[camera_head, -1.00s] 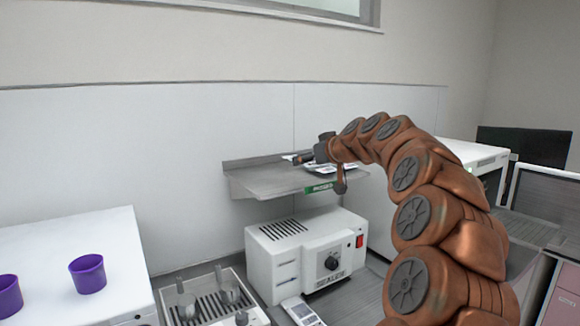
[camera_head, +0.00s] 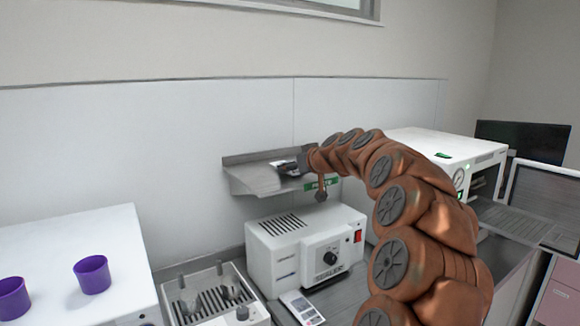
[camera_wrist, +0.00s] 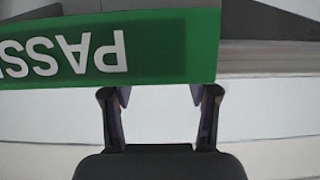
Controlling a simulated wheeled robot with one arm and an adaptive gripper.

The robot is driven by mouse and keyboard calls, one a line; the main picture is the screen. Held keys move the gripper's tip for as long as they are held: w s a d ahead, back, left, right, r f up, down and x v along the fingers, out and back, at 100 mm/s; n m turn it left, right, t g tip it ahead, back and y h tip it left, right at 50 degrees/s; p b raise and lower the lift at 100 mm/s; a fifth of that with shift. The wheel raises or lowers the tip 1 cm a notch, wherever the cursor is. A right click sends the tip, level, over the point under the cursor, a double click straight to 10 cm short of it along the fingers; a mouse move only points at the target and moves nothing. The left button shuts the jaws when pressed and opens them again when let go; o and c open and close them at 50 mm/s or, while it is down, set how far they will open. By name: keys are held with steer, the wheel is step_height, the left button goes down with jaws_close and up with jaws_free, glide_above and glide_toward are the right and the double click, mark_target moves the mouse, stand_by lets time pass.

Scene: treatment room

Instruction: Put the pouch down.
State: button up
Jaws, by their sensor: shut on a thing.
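My gripper (camera_head: 292,167) is over the grey wall shelf (camera_head: 245,178), low and close to its top. It is shut on the pouch (camera_head: 280,162), a small whitish flat thing at the fingertips, partly hidden by the gripper. I cannot tell whether the pouch touches the shelf. In the wrist view, the two dark fingers (camera_wrist: 158,98) reach up behind a green label (camera_wrist: 100,48) with upside-down white letters reading "PASS". The label hides the fingertips and the pouch there. This green label is on the shelf's front edge in the head view (camera_head: 321,183).
A white sealer (camera_head: 290,262) stands below the shelf. Two purple cups (camera_head: 92,274) stand on a white surface at left. A white machine with a gauge (camera_head: 430,150) is at right. The shelf's left end is bare.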

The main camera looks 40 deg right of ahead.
steer(key=shift+f, duration=0.1)
steer(key=o, duration=1)
steer(key=shift+s+r, duration=0.1)
steer(key=shift+r, duration=0.1)
steer(key=b+v, duration=0.3)
steer(key=v, duration=0.8)
steer(key=shift+s, duration=0.4)
steer(key=shift+a, duration=0.1)
